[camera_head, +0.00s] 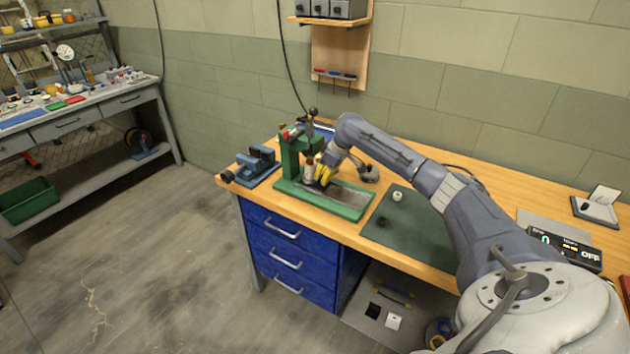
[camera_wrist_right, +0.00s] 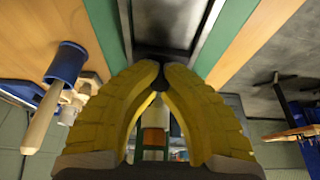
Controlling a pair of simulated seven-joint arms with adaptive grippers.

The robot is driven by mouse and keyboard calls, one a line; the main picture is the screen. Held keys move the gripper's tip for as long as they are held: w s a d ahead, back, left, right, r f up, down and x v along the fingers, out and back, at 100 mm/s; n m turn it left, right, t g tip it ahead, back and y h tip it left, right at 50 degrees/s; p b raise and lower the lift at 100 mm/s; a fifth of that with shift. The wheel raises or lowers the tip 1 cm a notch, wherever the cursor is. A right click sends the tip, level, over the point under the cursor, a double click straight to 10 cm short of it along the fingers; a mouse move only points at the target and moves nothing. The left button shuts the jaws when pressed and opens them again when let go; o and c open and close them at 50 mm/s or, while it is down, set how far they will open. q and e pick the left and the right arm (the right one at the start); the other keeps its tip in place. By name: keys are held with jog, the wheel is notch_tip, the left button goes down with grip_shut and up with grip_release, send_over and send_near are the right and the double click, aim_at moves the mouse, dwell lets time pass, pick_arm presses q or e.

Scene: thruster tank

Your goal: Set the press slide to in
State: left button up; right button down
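The green press (camera_head: 291,158) stands on the wooden workbench, with a long green base. The press slide (camera_head: 338,199) is a grey plate lying in that base, reaching to the right out from under the press head. The plate also shows at the top of the right wrist view (camera_wrist_right: 168,22), between green rails. My right gripper (camera_head: 324,180) is low over the base beside the press column. In the wrist view its yellow fingertips (camera_wrist_right: 161,70) close around a small dark knob (camera_wrist_right: 159,83) at the plate's end. The fingers partly hide the knob. My left gripper is out of view.
A blue vise (camera_head: 258,162) sits left of the press. A dark green mat (camera_head: 415,232) with small parts lies to the right, near a display unit (camera_head: 566,250).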

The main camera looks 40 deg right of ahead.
jog(key=shift+w+a+r, duration=0.1)
jog(key=shift+w+r, duration=0.15)
jog(key=c, duration=2)
grip_release()
jog(key=o, duration=0.4)
jog(key=shift+w+a+f, duration=0.1)
jog(key=shift+w+a, duration=0.05)
jog(key=shift+w, duration=0.05)
jog(key=o, duration=0.3)
jog(key=shift+s+f, duration=0.1)
jog(key=shift+s, duration=0.05)
jog(key=v, duration=1.2)
